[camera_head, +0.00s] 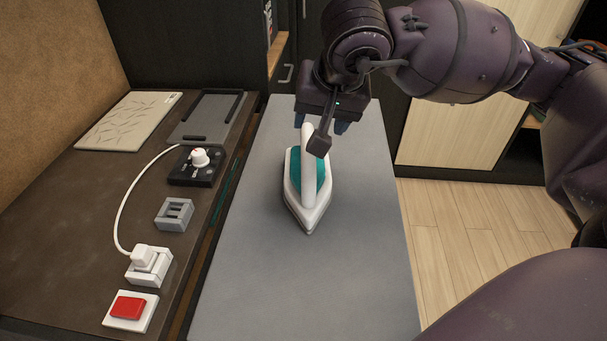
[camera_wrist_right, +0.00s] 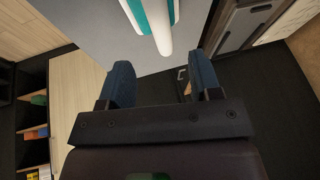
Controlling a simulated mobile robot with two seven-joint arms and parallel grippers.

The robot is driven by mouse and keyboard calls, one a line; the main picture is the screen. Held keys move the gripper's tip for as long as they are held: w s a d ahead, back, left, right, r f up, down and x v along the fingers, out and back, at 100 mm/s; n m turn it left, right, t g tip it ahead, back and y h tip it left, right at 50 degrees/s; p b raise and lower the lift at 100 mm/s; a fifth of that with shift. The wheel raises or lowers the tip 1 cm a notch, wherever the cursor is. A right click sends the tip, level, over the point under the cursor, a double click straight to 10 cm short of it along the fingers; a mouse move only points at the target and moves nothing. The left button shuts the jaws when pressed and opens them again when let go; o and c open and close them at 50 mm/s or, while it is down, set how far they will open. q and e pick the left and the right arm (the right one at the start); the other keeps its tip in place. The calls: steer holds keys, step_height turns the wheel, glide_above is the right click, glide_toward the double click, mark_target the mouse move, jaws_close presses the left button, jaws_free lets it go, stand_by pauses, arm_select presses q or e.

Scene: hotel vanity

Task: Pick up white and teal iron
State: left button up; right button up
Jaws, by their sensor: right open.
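The white and teal iron (camera_head: 308,200) rests on the grey ironing surface (camera_head: 260,240), its pointed tip toward the bottom of the head view. Its white handle runs up toward my right gripper (camera_head: 322,128), which is above the iron's far end. In the right wrist view the iron (camera_wrist_right: 155,18) shows at the top, with the white handle end between the lines of the two blue fingers. My right gripper (camera_wrist_right: 162,85) is open, with nothing between its fingers. In the head view the gripper body partly hides the handle's far end. My left gripper is not seen.
Left of the grey surface is a dark counter (camera_head: 70,220). It carries a red button (camera_head: 128,306), a white plug on a socket (camera_head: 149,264), a grey switch (camera_head: 174,214), a black dial box (camera_head: 197,166) and a patterned board (camera_head: 130,120). Wooden floor (camera_head: 480,225) lies to the right.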

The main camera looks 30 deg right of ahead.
mark_target(308, 170)
steer(key=x, duration=0.4)
steer(key=shift+b, duration=0.3)
steer(key=shift+x, duration=0.8)
steer(key=b+x, duration=0.1)
steer(key=x, duration=0.3)
steer(key=shift+w, duration=0.1)
steer(key=shift+r, duration=0.1)
steer(key=shift+c, duration=0.5)
steer(key=c, duration=1)
steer(key=shift+r, duration=0.1)
